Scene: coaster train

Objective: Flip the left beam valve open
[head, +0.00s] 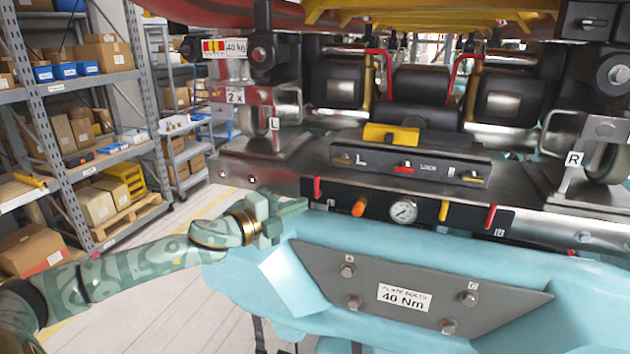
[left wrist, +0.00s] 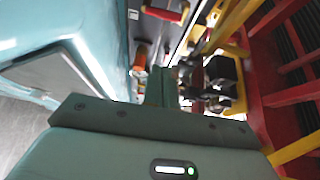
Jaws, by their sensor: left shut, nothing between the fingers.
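A dark valve panel (head: 335,196) runs along the front beam. A small red lever (head: 317,187), which looks like the left beam valve, stands roughly upright at its left end. A yellow lever (head: 443,211) and another red lever (head: 490,216) are further right. My left gripper (head: 300,207) is shut and empty, with its fingertips just left of and slightly below the left red lever. I cannot tell whether they touch it. In the left wrist view the shut fingers (left wrist: 161,88) point toward the beam, near the orange knob (left wrist: 140,57). My right gripper is not in view.
An orange knob (head: 358,208) and a round gauge (head: 404,210) sit on the panel. A light-blue body with a grey bolted plate (head: 330,270) bulges below. A control box (head: 410,160) with coloured switches stands above. Shelves (head: 75,90) are at the left, with open floor between.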

